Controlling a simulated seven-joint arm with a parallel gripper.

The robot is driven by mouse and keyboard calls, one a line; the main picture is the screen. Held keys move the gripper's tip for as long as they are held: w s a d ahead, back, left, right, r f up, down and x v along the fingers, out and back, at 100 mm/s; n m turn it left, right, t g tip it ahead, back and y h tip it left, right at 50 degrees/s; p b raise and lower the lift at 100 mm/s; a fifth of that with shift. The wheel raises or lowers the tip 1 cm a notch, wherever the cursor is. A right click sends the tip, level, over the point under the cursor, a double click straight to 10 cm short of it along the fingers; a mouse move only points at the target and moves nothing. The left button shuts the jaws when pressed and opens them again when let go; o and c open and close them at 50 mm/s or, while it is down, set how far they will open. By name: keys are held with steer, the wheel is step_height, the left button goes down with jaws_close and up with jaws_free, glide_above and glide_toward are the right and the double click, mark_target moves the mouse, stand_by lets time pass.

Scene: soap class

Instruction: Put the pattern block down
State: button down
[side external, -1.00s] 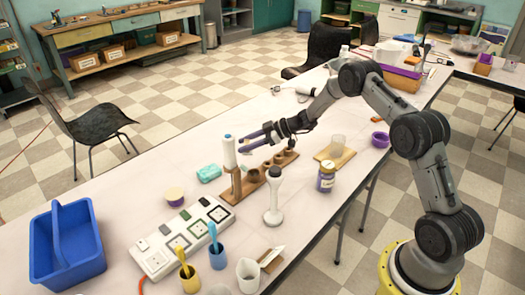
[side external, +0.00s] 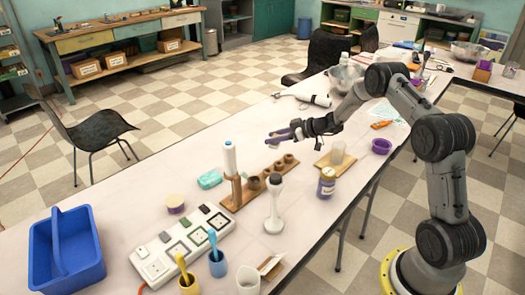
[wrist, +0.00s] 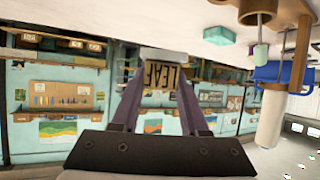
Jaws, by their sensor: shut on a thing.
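The pattern block (wrist: 160,72) has a pale edge and a tan face marked "LEAF". It sits between the tips of my purple-grey fingers. My gripper (wrist: 160,84) is shut on it in the wrist view, which looks across the room with the table at the top. In the side view my gripper (side external: 281,134) is above the table, behind the wooden rack (side external: 252,188), with the fingers pointing left. The block is too small to make out clearly there.
A blue caddy (side external: 66,247) is at left.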

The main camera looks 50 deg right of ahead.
glide_above(263, 157)
step_height(263, 157, down, 7)
steer(key=shift+s+a+r, duration=0.1)
steer(key=shift+w+f, duration=0.2)
steer(key=shift+f, duration=1.65)
steer(key=shift+f, duration=0.2)
steer(key=shift+c, duration=2.1)
jaws_free()
steer(key=shift+r, duration=0.1)
